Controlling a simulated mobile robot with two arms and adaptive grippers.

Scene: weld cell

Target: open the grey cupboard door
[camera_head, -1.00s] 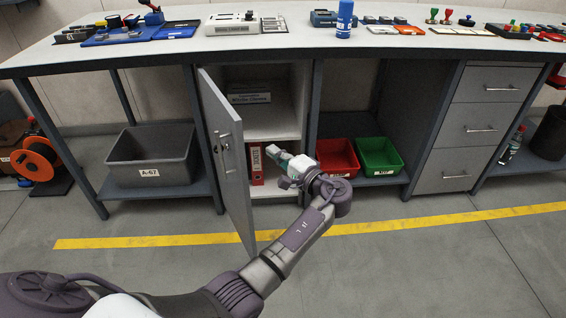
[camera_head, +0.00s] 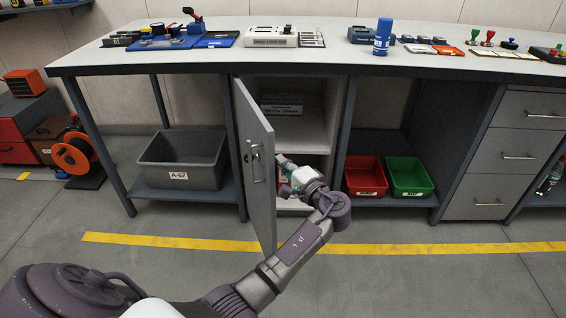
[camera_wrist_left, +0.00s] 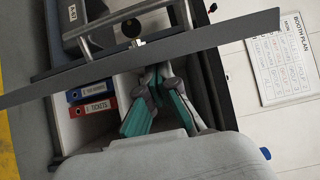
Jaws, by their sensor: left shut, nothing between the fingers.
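The grey cupboard door (camera_head: 258,170) stands partly open, swung out from its left side, with its handle on the face turned left. In the left wrist view the door (camera_wrist_left: 215,42) shows edge-on as a long grey band, with the handle beyond it. My left gripper (camera_head: 286,166) is on the inner side of the door, in front of the cupboard opening. In the wrist view its teal-padded fingers (camera_wrist_left: 158,78) come together, shut and empty, close to the door's inner side. Whether they touch it I cannot tell. My right gripper is out of view.
The cupboard holds binders, a red one showing in the wrist view (camera_wrist_left: 97,110). A grey bin (camera_head: 182,163) is on the shelf left of the door. Red (camera_head: 366,177) and green (camera_head: 410,178) bins are to the right. The worktop (camera_head: 340,62) overhangs. Floor in front is clear.

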